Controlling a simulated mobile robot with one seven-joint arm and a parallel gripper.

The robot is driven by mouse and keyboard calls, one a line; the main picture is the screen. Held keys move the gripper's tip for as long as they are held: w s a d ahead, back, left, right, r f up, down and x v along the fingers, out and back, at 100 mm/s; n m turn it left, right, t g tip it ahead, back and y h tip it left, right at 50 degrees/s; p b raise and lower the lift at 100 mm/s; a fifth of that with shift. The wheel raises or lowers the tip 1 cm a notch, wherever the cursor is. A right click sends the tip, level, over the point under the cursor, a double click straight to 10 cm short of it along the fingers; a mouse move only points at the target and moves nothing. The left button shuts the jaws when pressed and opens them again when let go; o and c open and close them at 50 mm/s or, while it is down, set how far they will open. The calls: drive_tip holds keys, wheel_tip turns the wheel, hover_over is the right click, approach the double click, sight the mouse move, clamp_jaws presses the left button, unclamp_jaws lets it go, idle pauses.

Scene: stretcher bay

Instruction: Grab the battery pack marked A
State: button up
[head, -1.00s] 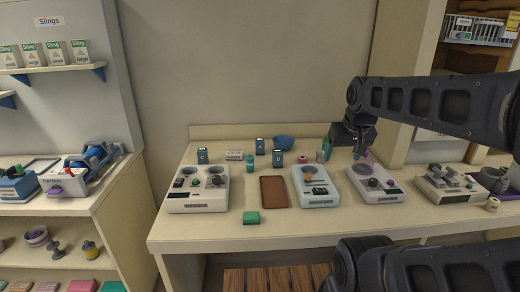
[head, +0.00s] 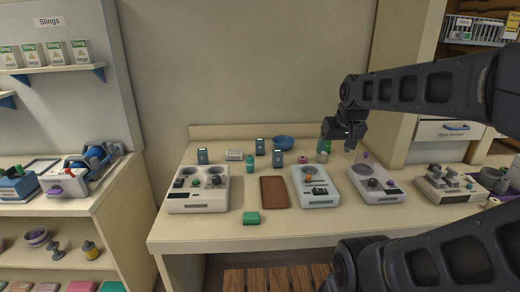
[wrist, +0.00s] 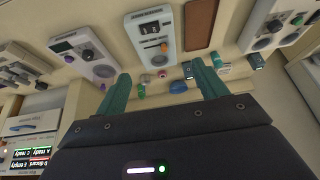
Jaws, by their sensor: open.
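Three small dark blue upright packs with pale marks, likely the battery packs, stand on the bench in the head view: one at the left (head: 202,156), one at the back (head: 260,146) and one in the middle (head: 277,158). Their letters are too small to read, so I cannot tell which is A. My gripper (head: 337,148) is open above the bench's back right, to the right of all three packs and apart from them. In the wrist view its two teal fingers (wrist: 163,84) are spread with nothing gripped. A dark pack (wrist: 256,61) shows right of the fingers there.
Several pale devices stand along the bench, including one with two round wells (head: 198,202) and one below my gripper (head: 376,198). A brown tray (head: 273,191), blue bowl (head: 283,143) and green block (head: 251,218) are also there. A label panel (wrist: 30,157) shows in the wrist view.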

sight(260, 141)
drive_tip(key=w+a+f+t, duration=0.1)
drive_tip(key=w+a, duration=0.2)
drive_tip(key=w, duration=0.6)
drive_tip(key=w+a+f+t+y, duration=0.1)
drive_tip(key=w+a+f+t, duration=0.15)
drive_tip(key=w, duration=0.75)
drive_tip(key=w+a+f+t, duration=0.1)
drive_tip(key=w+a, duration=0.3)
drive_tip(key=w, duration=0.5)
drive_tip(key=w+a+f+t, duration=0.1)
drive_tip(key=w+a+f, duration=0.2)
drive_tip(key=w+f, duration=0.3)
drive_tip(key=w+a+f+t+h, duration=0.1)
drive_tip(key=w+a+f+t, duration=0.1)
drive_tip(key=w+f, duration=0.4)
drive_tip(key=w+a+f+t, duration=0.2)
drive_tip(key=w+a+f, duration=0.2)
drive_tip(key=w, duration=0.7)
drive_tip(key=shift+a+f, duration=0.15)
drive_tip(key=shift+f, duration=0.55)
drive_tip(key=shift+a+f, duration=0.1)
drive_tip(key=shift+f, duration=0.6)
drive_tip(key=shift+x, duration=2.9)
drive_tip(key=shift+d+r, duration=0.15)
drive_tip(key=shift+r, duration=0.05)
drive_tip(key=c, duration=1.4)
